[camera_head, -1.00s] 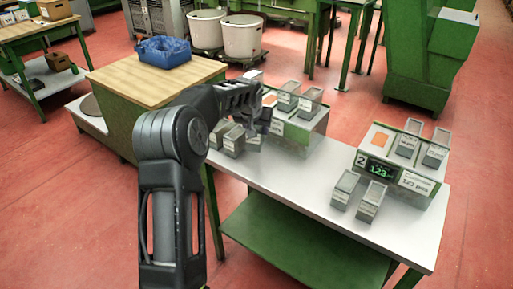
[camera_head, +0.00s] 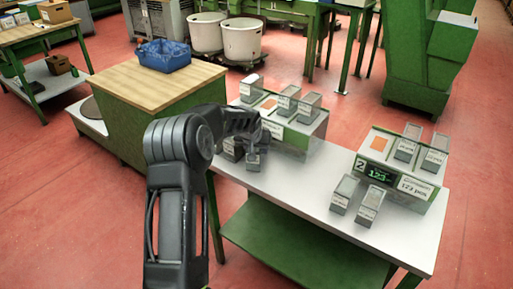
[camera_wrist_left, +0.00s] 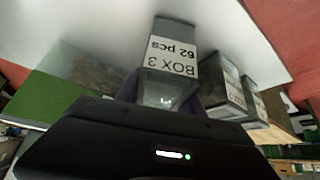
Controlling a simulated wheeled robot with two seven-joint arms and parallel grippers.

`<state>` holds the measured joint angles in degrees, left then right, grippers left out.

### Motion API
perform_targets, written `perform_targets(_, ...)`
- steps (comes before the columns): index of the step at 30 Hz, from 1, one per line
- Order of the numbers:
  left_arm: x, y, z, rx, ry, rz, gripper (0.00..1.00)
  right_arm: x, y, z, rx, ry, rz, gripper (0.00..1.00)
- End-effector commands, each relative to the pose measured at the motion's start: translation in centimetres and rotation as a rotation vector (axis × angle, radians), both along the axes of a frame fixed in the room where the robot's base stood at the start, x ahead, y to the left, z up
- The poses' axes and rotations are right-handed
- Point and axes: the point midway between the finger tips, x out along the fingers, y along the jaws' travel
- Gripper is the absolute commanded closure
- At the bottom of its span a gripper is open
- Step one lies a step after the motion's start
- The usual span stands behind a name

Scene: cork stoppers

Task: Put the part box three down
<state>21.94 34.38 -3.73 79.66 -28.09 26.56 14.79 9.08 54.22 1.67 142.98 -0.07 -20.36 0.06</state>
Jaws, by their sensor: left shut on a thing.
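Part box three (camera_wrist_left: 172,60) is a small grey box whose white label reads "BOX 3, 62 pcs" in the left wrist view. My left gripper (camera_head: 253,143) is shut on it. In the head view the box (camera_head: 253,161) shows under the gripper, low over the front left of the white table (camera_head: 300,190). I cannot tell whether its base touches the table. Two similar boxes stand beside it: a nearer one (camera_wrist_left: 225,92) and a farther one (camera_wrist_left: 253,104). In the head view my gripper and arm partly hide them. My right gripper is not in view.
The table middle is clear. A wooden-topped cabinet (camera_head: 130,85) with a blue bin stands at the left.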

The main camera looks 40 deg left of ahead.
Motion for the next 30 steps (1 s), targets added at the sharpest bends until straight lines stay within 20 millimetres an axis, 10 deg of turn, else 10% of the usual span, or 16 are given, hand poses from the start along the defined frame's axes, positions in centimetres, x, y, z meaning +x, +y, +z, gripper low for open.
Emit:
perform_targets(7, 0.0, 0.0, -0.5, 0.0, -0.001, 0.0, 1.0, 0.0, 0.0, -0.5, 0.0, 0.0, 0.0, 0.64)
perform_targets(8, 0.0, 0.0, -0.3, 0.0, 0.0, 0.0, 0.53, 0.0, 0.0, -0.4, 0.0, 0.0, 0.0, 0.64)
perform_targets(10, 0.0, 0.0, -0.3, 0.0, 0.0, 0.0, 0.47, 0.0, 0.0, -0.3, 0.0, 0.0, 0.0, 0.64)
perform_targets(30, -2.0, -0.9, 3.7, 0.002, -0.003, -0.001, 0.46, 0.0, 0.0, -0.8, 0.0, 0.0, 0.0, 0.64)
